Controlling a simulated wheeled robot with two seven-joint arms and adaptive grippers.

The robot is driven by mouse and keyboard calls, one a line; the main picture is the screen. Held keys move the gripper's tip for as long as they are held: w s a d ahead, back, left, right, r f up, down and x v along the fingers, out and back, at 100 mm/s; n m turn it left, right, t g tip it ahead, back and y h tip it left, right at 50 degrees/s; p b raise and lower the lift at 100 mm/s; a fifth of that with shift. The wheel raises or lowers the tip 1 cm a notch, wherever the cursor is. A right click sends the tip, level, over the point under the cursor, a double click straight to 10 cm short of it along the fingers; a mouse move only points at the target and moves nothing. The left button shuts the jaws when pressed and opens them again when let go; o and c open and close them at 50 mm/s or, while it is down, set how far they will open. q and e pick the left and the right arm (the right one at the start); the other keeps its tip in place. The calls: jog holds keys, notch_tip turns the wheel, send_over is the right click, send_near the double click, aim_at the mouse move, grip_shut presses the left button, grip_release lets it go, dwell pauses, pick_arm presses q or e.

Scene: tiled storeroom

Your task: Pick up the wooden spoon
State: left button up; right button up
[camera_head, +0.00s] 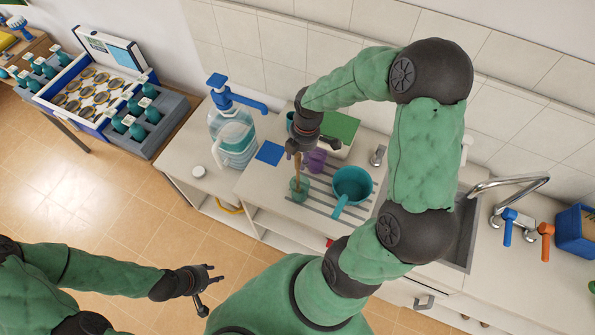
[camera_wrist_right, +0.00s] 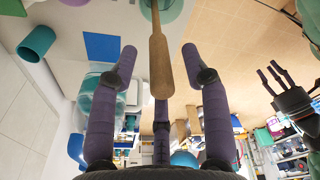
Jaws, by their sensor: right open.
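The wooden spoon (camera_head: 298,172) stands upright in a green translucent cup (camera_head: 299,190) on the ribbed drainer area of the counter. In the right wrist view, the spoon (camera_wrist_right: 160,60) has its broad flat end up between my spread fingers, and its thin handle runs down to the cup. My right gripper (camera_head: 302,148) is directly above the cup, open around the top of the spoon, with no clear contact; it also shows in the wrist view (camera_wrist_right: 160,75). My left gripper (camera_head: 207,284) is open and empty, low over the floor, far from the counter.
A teal pot (camera_head: 352,184) stands just right of the cup, and a purple mug (camera_head: 315,160) is close behind. A water jug with a blue pump (camera_head: 232,135) stands left. A blue square (camera_head: 270,152) lies between. The sink and faucet (camera_head: 510,190) are right.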

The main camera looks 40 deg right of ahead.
aim_at(296, 169)
jog(key=f, duration=0.5)
jog(key=shift+w+a, duration=0.2)
jog(key=shift+a, duration=0.15)
jog(key=shift+s+r, duration=0.1)
grip_shut()
